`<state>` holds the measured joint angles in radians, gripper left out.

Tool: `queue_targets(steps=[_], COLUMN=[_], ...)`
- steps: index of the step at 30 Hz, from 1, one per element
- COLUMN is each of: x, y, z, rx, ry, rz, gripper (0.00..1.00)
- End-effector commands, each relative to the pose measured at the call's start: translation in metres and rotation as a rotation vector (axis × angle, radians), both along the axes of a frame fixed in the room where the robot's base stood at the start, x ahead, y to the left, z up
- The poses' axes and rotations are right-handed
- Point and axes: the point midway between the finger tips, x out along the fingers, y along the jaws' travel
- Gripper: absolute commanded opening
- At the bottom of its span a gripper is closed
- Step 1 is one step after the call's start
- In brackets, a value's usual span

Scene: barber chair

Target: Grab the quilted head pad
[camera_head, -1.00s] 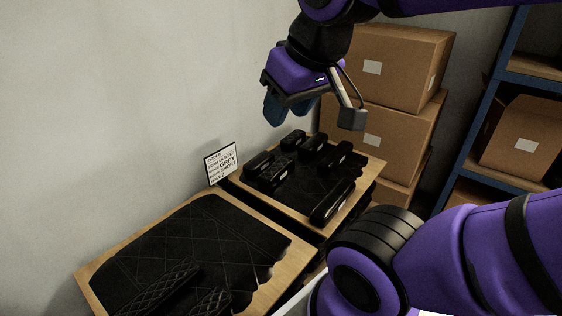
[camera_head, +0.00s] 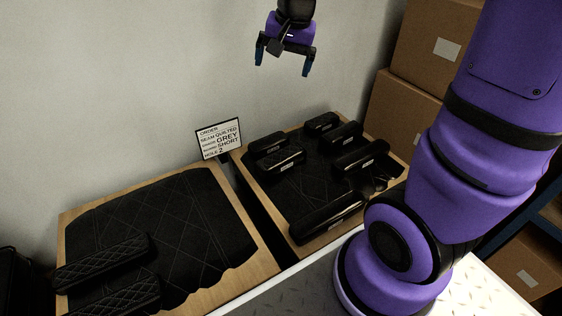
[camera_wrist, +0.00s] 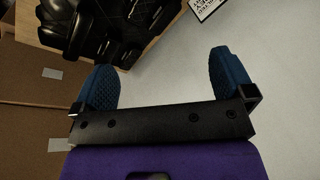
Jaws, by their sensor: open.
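Several black pads with small pale labels lie on the right wooden board, among them a long front pad (camera_head: 328,217) and a back pad (camera_head: 322,122). Their surface is too dark to tell which is quilted. Two long black pads with diamond stitching, the upper one (camera_head: 105,262) and the lower one (camera_head: 120,297), lie on the left board. My gripper (camera_head: 283,66) is open and empty, high above the right board and apart from every pad. In the wrist view its blue fingers (camera_wrist: 164,65) are spread, with dark pads (camera_wrist: 100,25) beyond at top left.
An order card (camera_head: 219,139) reading quilted, grey, short, 2 stands behind the boards. A black quilted sheet (camera_head: 190,225) covers the left board (camera_head: 262,272). Cardboard boxes (camera_head: 405,115) stand at right. A pale wall is behind; the air above the boards is clear.

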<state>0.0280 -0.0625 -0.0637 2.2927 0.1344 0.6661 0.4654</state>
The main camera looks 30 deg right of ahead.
Motion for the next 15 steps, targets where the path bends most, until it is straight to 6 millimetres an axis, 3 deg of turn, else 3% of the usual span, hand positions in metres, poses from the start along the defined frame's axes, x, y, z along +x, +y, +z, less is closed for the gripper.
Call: queue_targets(steps=[6,15], x=[0.052,0.102], y=[-0.015,-0.039], z=[-0.063,-0.167], rx=[0.042,0.066], ry=[0.077,0.169], rz=[-0.191,-0.458], gripper=[1.00,1.00])
